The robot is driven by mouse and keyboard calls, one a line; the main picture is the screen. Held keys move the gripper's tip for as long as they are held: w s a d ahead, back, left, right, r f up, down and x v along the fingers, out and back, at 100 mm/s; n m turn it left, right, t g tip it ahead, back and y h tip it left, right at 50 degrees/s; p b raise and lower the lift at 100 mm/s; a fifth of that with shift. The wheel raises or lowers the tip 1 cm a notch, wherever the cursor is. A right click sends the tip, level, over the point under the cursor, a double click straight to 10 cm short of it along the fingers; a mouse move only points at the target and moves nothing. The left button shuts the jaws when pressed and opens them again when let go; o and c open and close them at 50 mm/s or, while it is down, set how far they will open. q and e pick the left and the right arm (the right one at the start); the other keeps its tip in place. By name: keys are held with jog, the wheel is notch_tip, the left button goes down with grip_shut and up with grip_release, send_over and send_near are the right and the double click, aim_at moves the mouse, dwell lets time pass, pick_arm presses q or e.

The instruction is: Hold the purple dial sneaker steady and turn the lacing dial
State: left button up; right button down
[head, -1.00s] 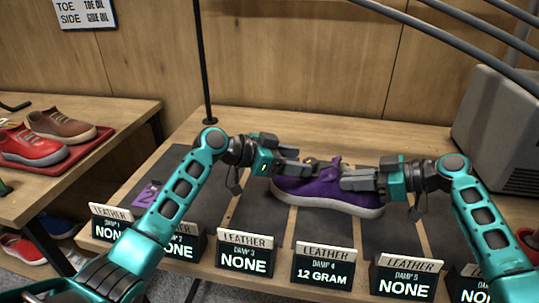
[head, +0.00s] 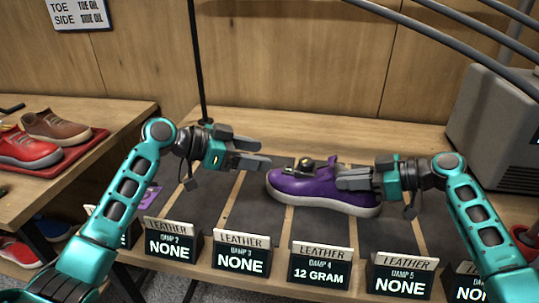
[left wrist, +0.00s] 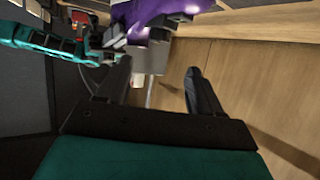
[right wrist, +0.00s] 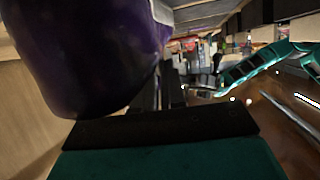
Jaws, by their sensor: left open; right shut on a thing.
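The purple sneaker (head: 318,188) with a white sole stands on a dark mat strip in the head view, toe to the left. The lacing dial (head: 305,163), small and dark with a yellowish part, sits on top of it. My right gripper (head: 345,178) is shut on the sneaker at its right part. My left gripper (head: 262,152) is open and empty, up and left of the sneaker and apart from it. The sneaker also shows at the top of the left wrist view (left wrist: 150,15) and large at the left of the right wrist view (right wrist: 80,50).
Sign blocks stand along the table's front edge, one reading 12 GRAM (head: 318,270) and others NONE (head: 240,258). A grey machine (head: 500,125) stands at the right. A red tray (head: 70,155) with shoes is on the left table. A black pole (head: 200,60) rises behind my left arm.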

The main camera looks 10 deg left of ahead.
aim_at(300, 162)
pick_arm(q)
jog(key=shift+w+m+g+h, duration=0.9)
jog(key=shift+w+m+g, duration=1.45)
jog(key=shift+g, duration=0.15)
jog(key=x, duration=1)
jog(key=shift+w+d+f, duration=0.1)
jog(key=shift+d+f, duration=0.2)
jog(key=shift+f, duration=0.1)
jog(key=shift+c, duration=0.3)
jog(key=c, duration=1)
jog(key=shift+f+n+t, duration=0.1)
jog(key=shift+n+t, duration=0.35)
jog(key=shift+t, duration=0.05)
jog(key=shift+s+n+t+y, duration=0.15)
jog(key=shift+n+t+y, duration=0.3)
jog(key=shift+n+t, duration=0.55)
jog(key=shift+s+n+t+y, duration=0.2)
jog(key=shift+n+t+y, duration=0.25)
jog(key=shift+n+t, duration=0.5)
